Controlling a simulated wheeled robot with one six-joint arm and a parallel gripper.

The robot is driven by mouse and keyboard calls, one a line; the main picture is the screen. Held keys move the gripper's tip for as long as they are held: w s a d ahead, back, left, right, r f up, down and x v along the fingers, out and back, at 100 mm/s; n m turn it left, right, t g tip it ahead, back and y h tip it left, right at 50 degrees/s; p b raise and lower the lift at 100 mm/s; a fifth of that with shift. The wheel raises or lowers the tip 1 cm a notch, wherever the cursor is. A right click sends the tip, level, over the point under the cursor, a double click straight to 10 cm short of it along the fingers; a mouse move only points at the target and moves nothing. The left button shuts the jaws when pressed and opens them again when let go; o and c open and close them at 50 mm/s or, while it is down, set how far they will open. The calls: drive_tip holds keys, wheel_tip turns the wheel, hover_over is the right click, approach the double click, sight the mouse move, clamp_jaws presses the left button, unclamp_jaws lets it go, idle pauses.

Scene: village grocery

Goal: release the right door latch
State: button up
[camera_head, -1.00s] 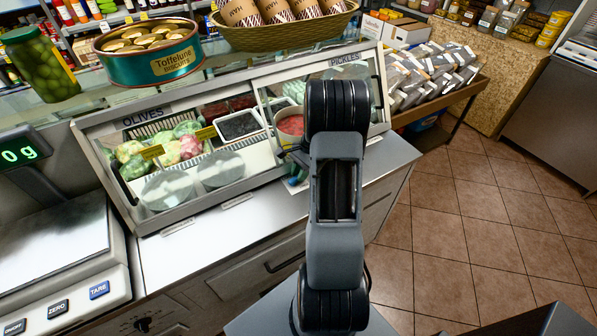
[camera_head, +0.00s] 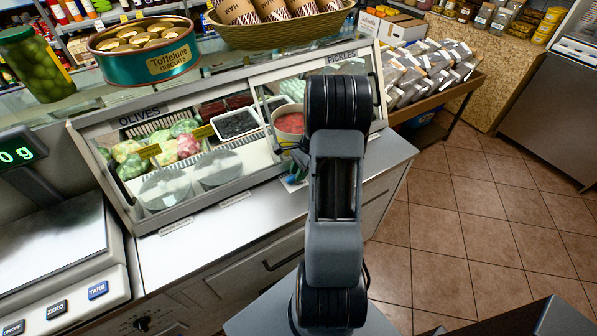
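The glass display case (camera_head: 160,222) stands on the counter, with an OLIVES label on its left part and a PICKLES label (camera_head: 342,55) on its right part. The right door (camera_head: 272,92) is partly covered by my arm, which rises through the middle of the view. I cannot make out the right door latch; the arm may hide it. A small dark part that seems to be my gripper (camera_head: 299,158) shows left of the arm, close to the case's lower front. Its fingers are mostly hidden, so I cannot tell whether they are open or touching anything.
A scale (camera_head: 60,250) stands on the left. A biscuit tin (camera_head: 143,50), a jar of olives (camera_head: 35,65) and a basket of cups (camera_head: 282,33) sit above the case. A rack of packets (camera_head: 435,75) stands right of the counter. The tiled floor (camera_head: 450,225) is clear.

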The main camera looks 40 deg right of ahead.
drive_tip(key=o, duration=0.4)
drive_tip(key=shift+c, duration=0.2)
drive_tip(key=v, duration=1.3)
drive_tip(key=shift+d+r, duration=0.2)
drive_tip(key=shift+r, duration=0.2)
